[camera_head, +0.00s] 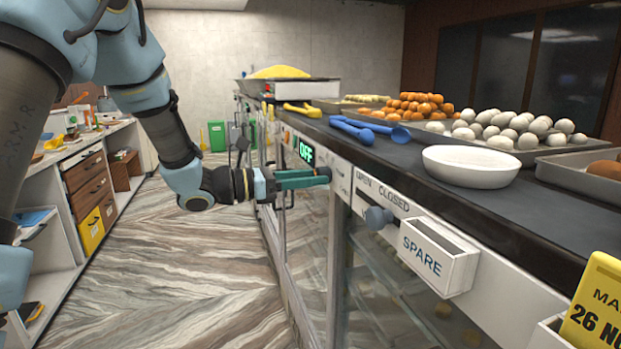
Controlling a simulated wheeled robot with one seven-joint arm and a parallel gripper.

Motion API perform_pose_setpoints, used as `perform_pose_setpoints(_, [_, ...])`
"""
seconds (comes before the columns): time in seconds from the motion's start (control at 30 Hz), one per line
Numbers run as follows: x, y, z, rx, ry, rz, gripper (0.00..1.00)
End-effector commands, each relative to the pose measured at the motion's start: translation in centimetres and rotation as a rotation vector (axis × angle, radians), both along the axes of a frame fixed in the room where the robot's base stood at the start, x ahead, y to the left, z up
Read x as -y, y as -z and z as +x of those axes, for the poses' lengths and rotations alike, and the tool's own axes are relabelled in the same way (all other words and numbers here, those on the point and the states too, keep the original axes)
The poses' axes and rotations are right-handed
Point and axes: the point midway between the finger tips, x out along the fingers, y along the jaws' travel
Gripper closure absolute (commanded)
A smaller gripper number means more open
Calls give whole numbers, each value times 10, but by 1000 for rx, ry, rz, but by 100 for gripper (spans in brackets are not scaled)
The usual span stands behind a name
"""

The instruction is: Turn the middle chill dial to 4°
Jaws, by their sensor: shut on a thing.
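The front of the counter carries a dark dial (325,172) on its white panel, with small marks to its right that are too small to read. My gripper (318,176), with teal fingers, reaches in from the left and is shut on this dial. The fingers hide part of it, so its pointer and setting cannot be told. A small display (306,151) just above and left of the fingers shows OFF in green. I cannot tell the other dials along the panel clearly.
A grey knob (378,217) under OPEN and CLOSED labels and a white SPARE box (437,257) stick out to the right. A white bowl (472,166), blue tongs (370,130) and sweet trays stand on the counter. The aisle floor (190,285) is clear.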

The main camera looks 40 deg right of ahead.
Motion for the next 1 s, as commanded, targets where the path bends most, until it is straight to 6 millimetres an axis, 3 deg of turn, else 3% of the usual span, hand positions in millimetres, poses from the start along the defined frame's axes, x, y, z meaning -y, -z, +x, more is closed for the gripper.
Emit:
perform_pose_setpoints(0.37, [0,4,1,55,-1,-22,100])
perform_pose_setpoints(1.0, [0,7,2,487,-2,-190,100])
